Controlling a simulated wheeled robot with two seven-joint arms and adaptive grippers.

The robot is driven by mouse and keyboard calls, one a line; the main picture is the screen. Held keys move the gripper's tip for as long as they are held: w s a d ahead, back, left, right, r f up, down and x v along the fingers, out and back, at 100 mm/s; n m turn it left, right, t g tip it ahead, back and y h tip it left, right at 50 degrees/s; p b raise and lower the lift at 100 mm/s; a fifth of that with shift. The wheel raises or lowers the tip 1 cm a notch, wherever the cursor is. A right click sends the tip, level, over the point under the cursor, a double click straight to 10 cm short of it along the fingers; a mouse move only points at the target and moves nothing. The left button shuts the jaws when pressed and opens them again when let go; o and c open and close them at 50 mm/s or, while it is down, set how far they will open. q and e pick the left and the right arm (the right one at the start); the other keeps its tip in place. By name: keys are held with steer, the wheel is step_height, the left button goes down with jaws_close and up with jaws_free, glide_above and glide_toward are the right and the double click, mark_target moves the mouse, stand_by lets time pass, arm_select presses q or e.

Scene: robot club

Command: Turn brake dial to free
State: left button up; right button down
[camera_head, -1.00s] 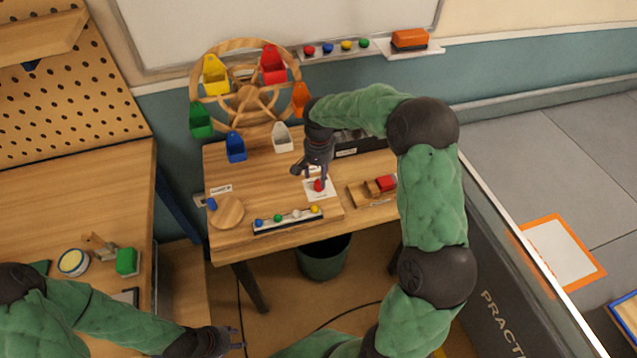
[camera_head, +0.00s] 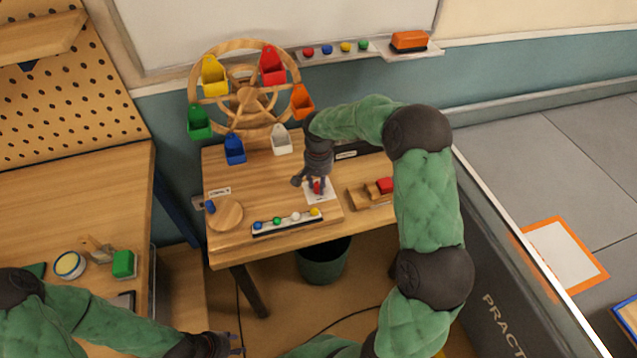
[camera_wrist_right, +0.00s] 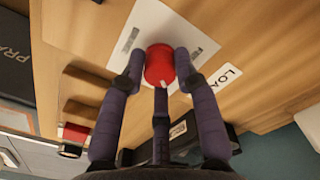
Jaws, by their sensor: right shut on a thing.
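The brake dial is a red round knob (camera_wrist_right: 159,66) with a white pointer mark, on a white card (camera_wrist_right: 150,32) on the wooden table. In the head view the knob (camera_head: 317,187) is mostly covered by my right gripper (camera_head: 315,188). In the right wrist view my right gripper (camera_wrist_right: 158,75) has its fingers around the knob and is shut on it. The white mark sits at the lower edge of the knob. The card's print is too small to read. My left gripper (camera_head: 236,345) is low in the head view, away from the table; its fingers are too small to judge.
A wooden wheel (camera_head: 250,97) with coloured buckets stands at the table's back. A strip of coloured balls (camera_head: 288,222) and a round wooden disc (camera_head: 225,214) lie at the front left.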

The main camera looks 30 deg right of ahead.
steer(key=shift+r+n+p, duration=0.1)
steer(key=shift+n+p, duration=0.95)
steer(key=shift+n, duration=0.05)
steer(key=n+p, duration=0.3)
steer(key=n, duration=0.1)
steer(key=n+p, duration=0.2)
steer(key=n, duration=0.2)
steer(key=shift+n+p, duration=0.8)
steer(key=shift+n, duration=1)
steer(key=c, duration=0.9)
jaws_free()
